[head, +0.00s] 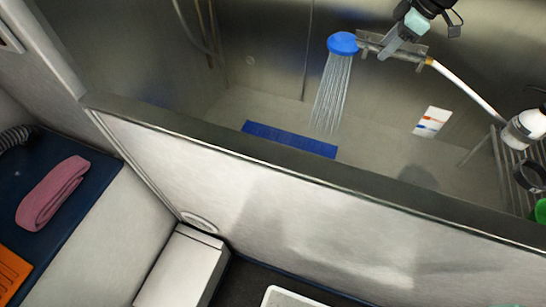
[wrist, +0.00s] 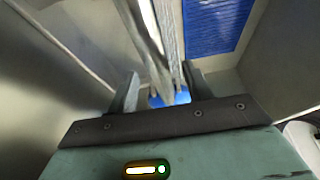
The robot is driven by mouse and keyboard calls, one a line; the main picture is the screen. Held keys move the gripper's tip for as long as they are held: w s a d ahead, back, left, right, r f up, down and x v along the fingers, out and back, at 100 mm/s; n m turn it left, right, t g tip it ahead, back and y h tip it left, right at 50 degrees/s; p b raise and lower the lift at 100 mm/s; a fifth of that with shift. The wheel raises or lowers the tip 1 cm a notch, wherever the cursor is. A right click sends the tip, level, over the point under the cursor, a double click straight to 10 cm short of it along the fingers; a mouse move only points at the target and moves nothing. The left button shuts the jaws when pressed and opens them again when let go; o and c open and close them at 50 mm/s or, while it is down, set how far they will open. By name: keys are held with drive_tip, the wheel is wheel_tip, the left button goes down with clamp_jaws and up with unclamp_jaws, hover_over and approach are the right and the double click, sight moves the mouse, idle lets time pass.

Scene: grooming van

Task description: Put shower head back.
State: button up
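The shower head (head: 343,43) has a round blue face and sprays water downward in the head view. Its grey handle runs right to a white hose (head: 468,88). My gripper (head: 391,49) is at the handle, and one finger crosses in front of it. In the wrist view my gripper's two fingers (wrist: 163,92) stand apart. Part of the blue shower head (wrist: 169,98) and the water streams show between them. The handle is hidden there, so I cannot tell whether the fingers clamp it. A separate wall holder is not clearly visible.
A tub wall (head: 250,165) stands between me and the shower. A blue mat (head: 290,139) lies on the tub floor. A wire rack (head: 512,170) with bottles (head: 525,130) is at the right. A pink towel (head: 53,193) lies on the dark surface at left.

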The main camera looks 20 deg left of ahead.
drive_tip(key=b+v, duration=0.1)
drive_tip(key=v, duration=0.6)
drive_tip(key=shift+d+r, duration=0.15)
drive_tip(key=shift+r, duration=0.1)
idle(0.5)
drive_tip(key=s+a+r+m+h, duration=0.1)
drive_tip(key=s+a+r+m, duration=0.1)
drive_tip(key=s, duration=0.8)
drive_tip(key=s+a+r+m+h, duration=0.1)
drive_tip(key=s+a+m, duration=0.1)
drive_tip(key=s, duration=0.8)
drive_tip(key=s+d+f+m+h, duration=0.1)
drive_tip(key=s+d+m, duration=0.2)
drive_tip(key=s, duration=0.9)
drive_tip(key=s+d+f+m+h, duration=0.1)
drive_tip(key=s+d+f+m, duration=0.1)
drive_tip(key=s+d, duration=0.5)
drive_tip(key=s+m+p, duration=0.1)
drive_tip(key=s, duration=0.4)
drive_tip(key=shift+s+d, duration=0.15)
drive_tip(key=shift+d, duration=0.25)
